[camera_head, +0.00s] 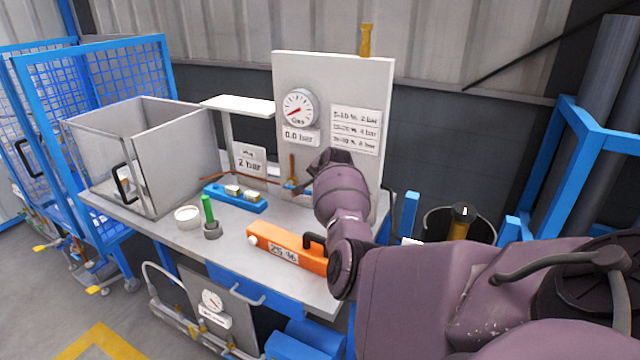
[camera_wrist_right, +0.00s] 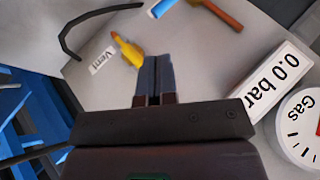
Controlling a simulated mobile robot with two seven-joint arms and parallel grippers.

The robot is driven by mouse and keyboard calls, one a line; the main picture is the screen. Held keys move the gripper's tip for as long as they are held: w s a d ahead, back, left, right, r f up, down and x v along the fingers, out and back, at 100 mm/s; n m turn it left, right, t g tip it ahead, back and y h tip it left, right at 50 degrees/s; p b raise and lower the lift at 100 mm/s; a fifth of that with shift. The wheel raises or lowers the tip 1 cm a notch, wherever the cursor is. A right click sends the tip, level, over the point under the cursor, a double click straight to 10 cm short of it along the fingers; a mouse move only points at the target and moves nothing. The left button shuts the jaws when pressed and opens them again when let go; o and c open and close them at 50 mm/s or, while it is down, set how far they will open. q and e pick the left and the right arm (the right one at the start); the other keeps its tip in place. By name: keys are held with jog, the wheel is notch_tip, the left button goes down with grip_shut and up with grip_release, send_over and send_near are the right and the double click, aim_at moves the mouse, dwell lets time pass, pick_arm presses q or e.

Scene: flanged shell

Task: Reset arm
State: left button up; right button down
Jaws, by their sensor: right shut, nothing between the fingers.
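My right arm (camera_head: 430,290) comes in from the right in the head view and reaches over the bench (camera_head: 235,255) towards the upright gauge panel (camera_head: 335,85). Its wrist hides the fingertips there. In the right wrist view my right gripper (camera_wrist_right: 154,78) is shut and empty, its fingers together. A yellow lever (camera_wrist_right: 127,50) beside a "Vent" label (camera_wrist_right: 103,62) lies just beyond the fingers, to their left, apart from them in the picture. The "0.0 bar" display (camera_wrist_right: 268,82) and Gas gauge (camera_wrist_right: 302,128) are at the right of that view. My left gripper is not in view.
An open grey box (camera_head: 165,165) is at left, a blue frame (camera_head: 590,150) at right.

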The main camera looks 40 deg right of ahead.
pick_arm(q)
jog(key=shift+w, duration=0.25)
pick_arm(e)
jog(key=shift+w, duration=0.15)
notch_tip(320, 180, up, 12)
jog(key=w+d+f+n+t+h, duration=0.1)
jog(key=w+n+t+h, duration=0.1)
jog(key=n+t+h, duration=0.15)
jog(key=s+a+n+t, duration=0.3)
jog(key=s+a+n, duration=0.1)
jog(key=a+n, duration=0.1)
jog(key=s+a+f+n+y+b, duration=0.2)
jog(key=s+a+f+n+y, duration=0.45)
jog(key=s+a+f, duration=1.15)
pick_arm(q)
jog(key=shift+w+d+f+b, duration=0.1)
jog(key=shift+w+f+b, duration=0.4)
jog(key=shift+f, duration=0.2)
pick_arm(e)
jog(key=s+a+f+g, duration=0.1)
jog(key=s+a+f, duration=0.2)
jog(key=s+f, duration=0.4)
jog(key=s+a+f+n+g, duration=0.1)
jog(key=s+f, duration=0.6)
jog(key=s, duration=0.8)
jog(key=shift+a+g+h, duration=0.3)
jog(key=shift+a+g, duration=0.45)
jog(key=shift+a, duration=0.3)
